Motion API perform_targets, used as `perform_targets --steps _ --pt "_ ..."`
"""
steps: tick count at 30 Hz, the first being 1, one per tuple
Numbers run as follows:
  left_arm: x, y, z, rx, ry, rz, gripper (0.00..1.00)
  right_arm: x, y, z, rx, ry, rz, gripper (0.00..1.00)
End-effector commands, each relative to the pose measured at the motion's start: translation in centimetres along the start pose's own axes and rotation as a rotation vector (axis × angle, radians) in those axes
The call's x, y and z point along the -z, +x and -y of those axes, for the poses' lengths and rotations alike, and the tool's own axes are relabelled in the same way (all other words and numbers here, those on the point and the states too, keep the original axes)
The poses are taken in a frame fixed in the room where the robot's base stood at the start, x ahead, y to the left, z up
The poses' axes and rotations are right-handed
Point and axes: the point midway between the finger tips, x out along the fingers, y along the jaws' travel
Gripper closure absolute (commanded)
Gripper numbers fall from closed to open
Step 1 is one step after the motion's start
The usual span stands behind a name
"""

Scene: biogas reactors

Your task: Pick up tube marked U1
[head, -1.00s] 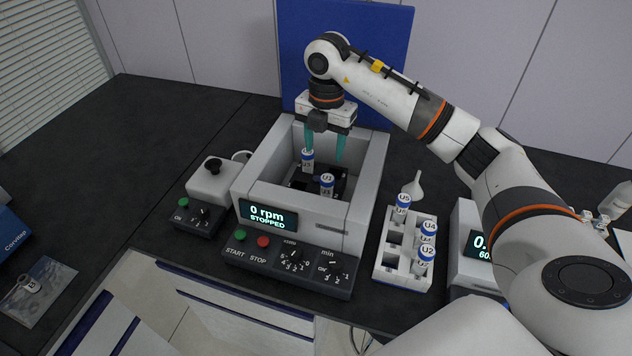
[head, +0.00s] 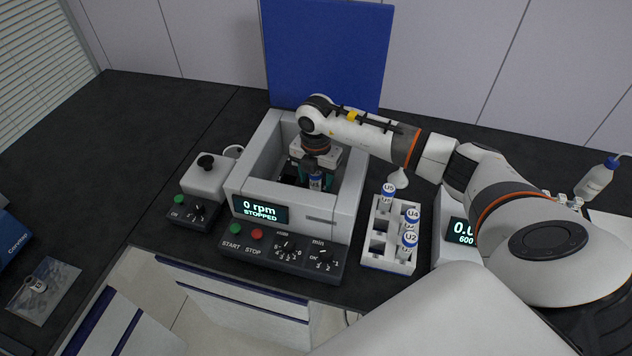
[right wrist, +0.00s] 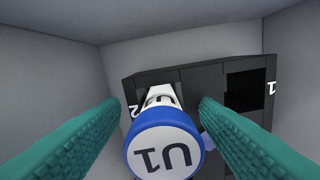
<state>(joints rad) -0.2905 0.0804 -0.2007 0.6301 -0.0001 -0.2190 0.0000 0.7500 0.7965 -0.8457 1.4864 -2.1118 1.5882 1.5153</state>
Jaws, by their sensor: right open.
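The tube marked U1 (head: 316,182) has a blue-rimmed white cap and stands in the black rotor inside the open centrifuge (head: 345,205). In the right wrist view the U1 cap (right wrist: 163,152) is large and near, with its labelled white body leading down to the black holder (right wrist: 200,80). My right gripper (head: 314,178) is down inside the centrifuge chamber. Its teal fingers (right wrist: 160,125) are open, one on each side of the tube, with a visible gap at each side. The other tube seen earlier in the rotor is hidden. My left gripper is not in view.
Grey chamber walls surround my right gripper closely, and the blue lid (head: 325,50) stands raised behind. The display reads 0 rpm, STOPPED. A white rack (head: 378,262) with tubes U5, U4 and U2 stands to the right. A small mixer (head: 205,180) stands left.

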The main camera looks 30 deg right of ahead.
Motion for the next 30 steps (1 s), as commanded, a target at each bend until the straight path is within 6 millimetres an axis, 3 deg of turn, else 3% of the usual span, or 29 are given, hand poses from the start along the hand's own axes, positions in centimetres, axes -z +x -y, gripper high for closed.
perform_targets --steps 6,15,24,30 --pt "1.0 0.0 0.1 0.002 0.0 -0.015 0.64 0.0 0.2 0.0 0.0 0.0 0.0 0.44" --pt "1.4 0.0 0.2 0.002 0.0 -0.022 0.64 0.0 0.1 0.0 0.0 0.0 0.0 0.91" --pt "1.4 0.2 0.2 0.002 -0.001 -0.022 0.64 0.1 -0.3 0.1 0.003 -0.001 -0.001 0.92" --pt "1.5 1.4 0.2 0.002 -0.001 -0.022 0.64 0.1 -3.4 0.1 0.006 -0.001 -0.004 0.93"
